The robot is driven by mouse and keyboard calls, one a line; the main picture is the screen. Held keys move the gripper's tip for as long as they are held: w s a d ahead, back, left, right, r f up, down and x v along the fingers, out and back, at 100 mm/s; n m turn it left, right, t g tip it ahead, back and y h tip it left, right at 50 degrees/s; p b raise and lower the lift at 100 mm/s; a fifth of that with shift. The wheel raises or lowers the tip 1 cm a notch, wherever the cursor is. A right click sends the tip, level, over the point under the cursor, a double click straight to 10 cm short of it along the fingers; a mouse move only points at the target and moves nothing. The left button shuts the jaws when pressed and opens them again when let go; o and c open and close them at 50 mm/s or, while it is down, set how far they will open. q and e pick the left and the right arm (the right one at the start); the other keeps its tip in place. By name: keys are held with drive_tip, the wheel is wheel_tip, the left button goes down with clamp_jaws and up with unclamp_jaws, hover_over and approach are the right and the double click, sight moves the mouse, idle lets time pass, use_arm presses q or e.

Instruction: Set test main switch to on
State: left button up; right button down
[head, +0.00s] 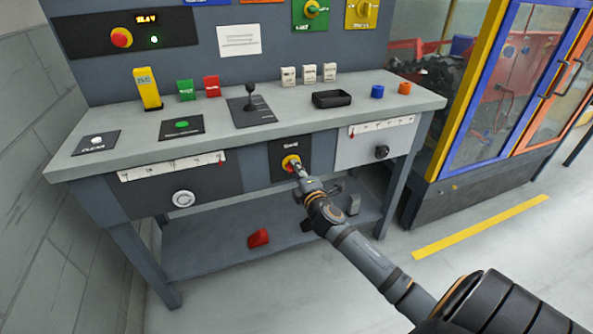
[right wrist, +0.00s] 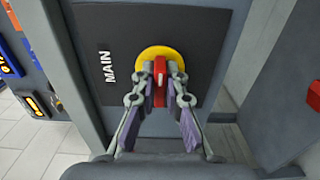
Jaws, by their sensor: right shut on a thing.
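The main switch is a red handle on a yellow disc (right wrist: 148,53), set in a dark plate marked MAIN (right wrist: 90,55) on the bench front. It also shows in the head view as a yellow and red knob (head: 289,160). In the right wrist view the red handle (right wrist: 159,82) runs up the picture, roughly parallel to the line of the word. My right gripper (right wrist: 160,90) is shut on the handle, one finger on each side. The fingers hide part of the disc, and I cannot read an on or off mark. My left gripper is not in view.
The grey bench top (head: 330,122) above carries a joystick (head: 250,97), a black tray (head: 331,99) and several coloured blocks. A drawer with a round dial (head: 183,198) is left of the switch, and a panel with a black knob (head: 382,152) is right. A red pedal (head: 258,238) lies below.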

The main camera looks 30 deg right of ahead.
drive_tip(key=shift+f, duration=0.1)
idle(0.4)
drive_tip(key=c, duration=1.4)
unclamp_jaws()
drive_tip(key=shift+s, duration=0.1)
drive_tip(key=v, duration=1.1)
drive_tip(key=shift+s, duration=0.4)
drive_tip(key=shift+a, duration=0.15)
